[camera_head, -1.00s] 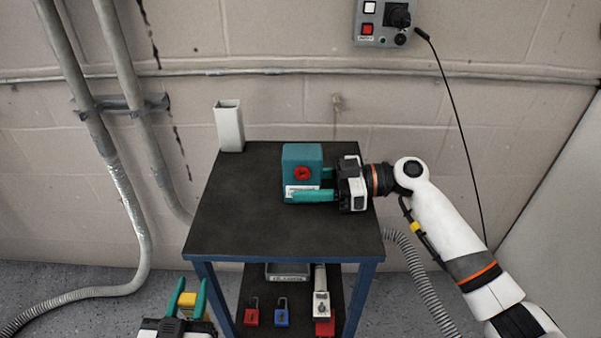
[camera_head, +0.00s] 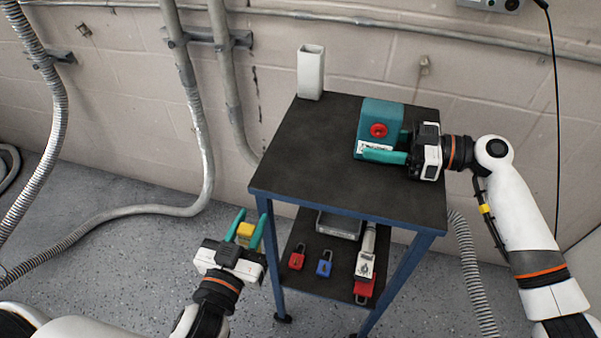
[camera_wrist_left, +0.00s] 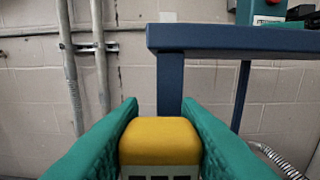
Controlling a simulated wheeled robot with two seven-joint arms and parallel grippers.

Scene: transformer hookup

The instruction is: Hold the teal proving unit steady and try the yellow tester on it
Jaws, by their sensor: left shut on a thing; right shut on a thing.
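The teal proving unit (camera_head: 385,114), a box with a red round part on its front, stands on the cart's black top near the right side. My right gripper (camera_head: 388,146) is shut on it from the right, with its fingers along the unit's sides. My left gripper (camera_head: 246,232) is shut on the yellow tester (camera_head: 246,230), to the left of the cart and lower than its top. In the left wrist view the yellow tester (camera_wrist_left: 160,142) sits between the two teal fingers. The proving unit (camera_wrist_left: 262,12) shows partly at the top right there, apart from the tester.
The cart's black top (camera_head: 320,150) has a blue frame and is bare in the middle and left. A white upright holder (camera_head: 311,72) stands at its back left corner. The lower shelf holds a red padlock (camera_head: 297,258), a blue padlock (camera_head: 324,264), a grey tray (camera_head: 339,226) and a white-and-red tool (camera_head: 366,262).

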